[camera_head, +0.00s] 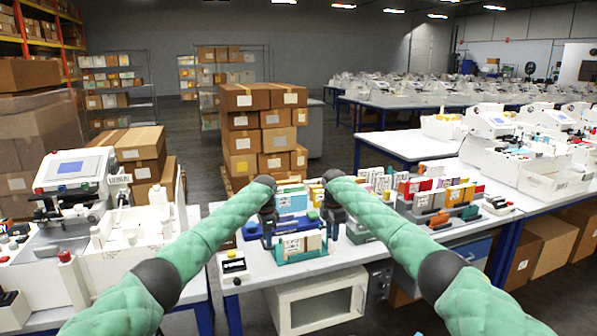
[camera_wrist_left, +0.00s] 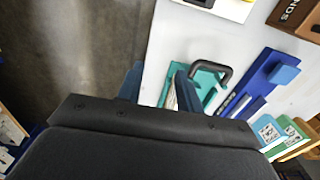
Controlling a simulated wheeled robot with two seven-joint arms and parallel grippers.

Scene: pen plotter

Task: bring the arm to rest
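My left gripper (camera_head: 268,238) is over the front table, at the left end of a teal holder (camera_head: 287,256) with upright beige and white packets (camera_head: 302,243). In the left wrist view, my left gripper (camera_wrist_left: 160,85) shows two dark blue fingers spread apart, with table edge and part of the teal holder (camera_wrist_left: 207,68) visible between and beyond them. Nothing is clearly clamped. My right gripper (camera_head: 337,222) is above the right end of the same holder, pointing down; its fingertips are too small to tell whether they are parted. Whether either gripper touches the holder is unclear.
A blue holder (camera_wrist_left: 250,82) lies beside the teal one. A small white device (camera_head: 233,267) stands at the table's front left. Bins with colourful packets (camera_head: 440,198) fill the table to the right. Stacked cartons (camera_head: 262,135) stand behind. A white machine (camera_head: 75,185) is at left.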

